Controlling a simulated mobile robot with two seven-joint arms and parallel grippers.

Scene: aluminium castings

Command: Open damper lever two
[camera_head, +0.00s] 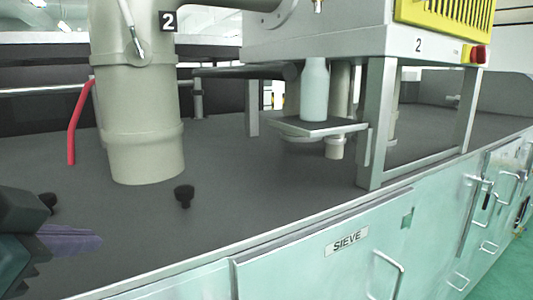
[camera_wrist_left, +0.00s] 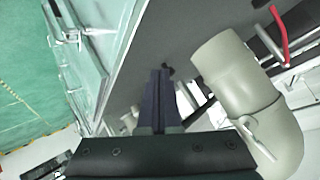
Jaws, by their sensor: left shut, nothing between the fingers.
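The grey-beige duct (camera_head: 138,120) with the number 2 plate (camera_head: 168,21) stands over the dark worktop. Its pale metal damper lever (camera_head: 132,28) is on the upper part of the duct and points up and left, with its upper end cut off by the picture edge. In the left wrist view the duct (camera_wrist_left: 232,80) lies to the right, with the lever (camera_wrist_left: 257,139) on its near side. My left gripper (camera_head: 92,242) is low at the left edge, apart from the duct and lever. In the left wrist view its fingers (camera_wrist_left: 159,85) are shut and empty.
Black knobs (camera_head: 184,196) rise from the worktop near the gripper. A metal-framed machine (camera_head: 375,130) with a pale bottle (camera_head: 314,90) stands at right.

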